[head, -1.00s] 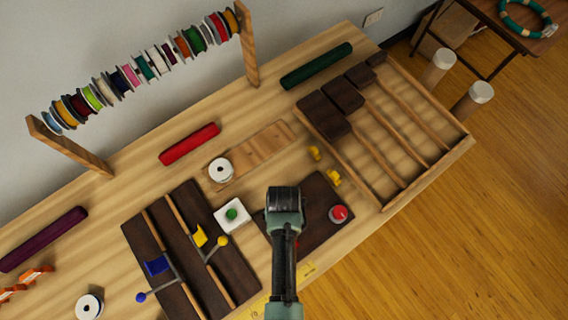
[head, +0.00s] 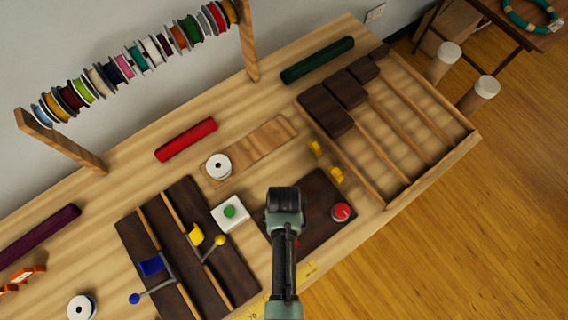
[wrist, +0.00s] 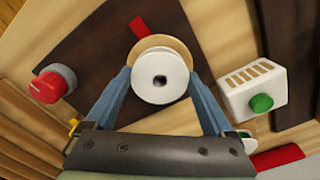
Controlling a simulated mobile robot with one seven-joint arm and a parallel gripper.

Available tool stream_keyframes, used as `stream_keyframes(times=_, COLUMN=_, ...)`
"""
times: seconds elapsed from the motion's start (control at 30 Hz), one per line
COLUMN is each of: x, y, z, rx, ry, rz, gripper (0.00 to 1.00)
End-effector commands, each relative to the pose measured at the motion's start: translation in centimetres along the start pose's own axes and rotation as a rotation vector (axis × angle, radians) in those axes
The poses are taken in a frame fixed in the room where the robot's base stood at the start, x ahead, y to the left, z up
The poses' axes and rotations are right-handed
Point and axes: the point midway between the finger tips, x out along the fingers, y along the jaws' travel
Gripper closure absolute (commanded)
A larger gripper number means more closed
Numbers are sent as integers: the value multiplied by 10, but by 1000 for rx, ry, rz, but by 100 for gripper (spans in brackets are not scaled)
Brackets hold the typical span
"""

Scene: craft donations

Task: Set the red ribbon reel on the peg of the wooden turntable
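My gripper (wrist: 160,78) has its two blue fingers on either side of a white-flanged reel (wrist: 160,86), seemingly touching its edges. The reel faces the wrist camera, with a dark hole at its centre. Its ribbon is hidden, so I cannot tell its colour. A round tan wooden disc, seemingly the turntable (wrist: 168,43), shows just behind the reel. The peg is hidden, and I cannot tell whether the reel touches the disc. A small red piece (wrist: 138,27) shows beside the disc. In the head view my gripper (head: 284,198) covers the reel and turntable above the dark board (head: 318,190).
A red knob (head: 341,211) and a white box with a green button (head: 230,213) flank my gripper. Loose white reels (head: 218,166) (head: 81,308) lie on the table. A rack of several coloured reels (head: 140,58) stands behind. A slotted wooden tray (head: 428,205) is at right.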

Motion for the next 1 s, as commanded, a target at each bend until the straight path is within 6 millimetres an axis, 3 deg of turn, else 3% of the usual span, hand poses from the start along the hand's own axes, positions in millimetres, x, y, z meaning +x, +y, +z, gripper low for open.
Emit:
stream_keyframes(times=0.07, x=0, y=0, z=0, rx=0, ry=0, rz=0, gripper=0)
stream_keyframes(times=0.47, x=-10, y=0, z=-1, rx=0, ry=3, rz=0, gripper=0)
stream_keyframes(times=1.0, x=-106, y=0, z=0, rx=0, ry=4, rz=0, gripper=0)
